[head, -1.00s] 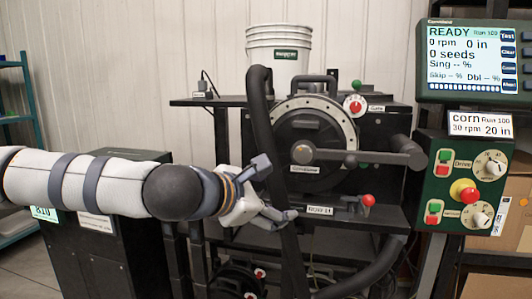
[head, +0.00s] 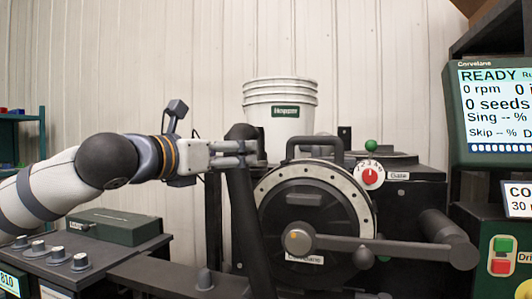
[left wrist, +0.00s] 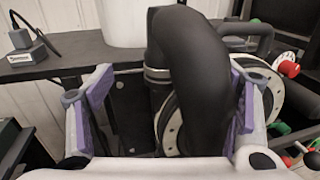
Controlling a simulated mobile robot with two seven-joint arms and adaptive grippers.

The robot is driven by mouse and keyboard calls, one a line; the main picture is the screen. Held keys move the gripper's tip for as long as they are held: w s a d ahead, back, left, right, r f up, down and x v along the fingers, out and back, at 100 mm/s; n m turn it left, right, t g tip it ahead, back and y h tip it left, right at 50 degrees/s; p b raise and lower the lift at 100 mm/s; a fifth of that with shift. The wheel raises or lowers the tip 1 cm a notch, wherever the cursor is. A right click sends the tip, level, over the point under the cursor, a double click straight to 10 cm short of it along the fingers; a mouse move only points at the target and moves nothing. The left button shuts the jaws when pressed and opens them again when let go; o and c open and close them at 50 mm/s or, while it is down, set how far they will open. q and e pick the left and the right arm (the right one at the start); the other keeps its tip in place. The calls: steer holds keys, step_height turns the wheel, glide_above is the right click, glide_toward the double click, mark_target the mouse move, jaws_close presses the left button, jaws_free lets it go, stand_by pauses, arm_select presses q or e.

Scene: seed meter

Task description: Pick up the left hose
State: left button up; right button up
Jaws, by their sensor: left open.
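The left hose (head: 244,205) is a thick black tube that bends over at its top, left of the round meter housing. My left gripper (head: 245,154) is at the upper part of this hose, coming from the left. In the left wrist view the hose (left wrist: 190,75) stands between the two spread, purple-padded fingers of my left gripper (left wrist: 168,112). It is nearer the right finger, and a gap shows on its left. I cannot tell whether the right finger touches it. My right gripper is not in view.
The meter's round disc housing (head: 305,215) stands right of the hose, with a crank handle (head: 385,246) in front. A white bucket (head: 280,115) is behind the hose. A dark green box (head: 105,227) and knobs sit on the cabinet at lower left. A display (head: 495,115) is at right.

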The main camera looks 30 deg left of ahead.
mark_target(260, 169)
arm_select(q)
steer(key=w, duration=0.9)
steer(key=shift+d+b, duration=0.1)
steer(key=shift+b, duration=0.2)
steer(key=c, duration=1.5)
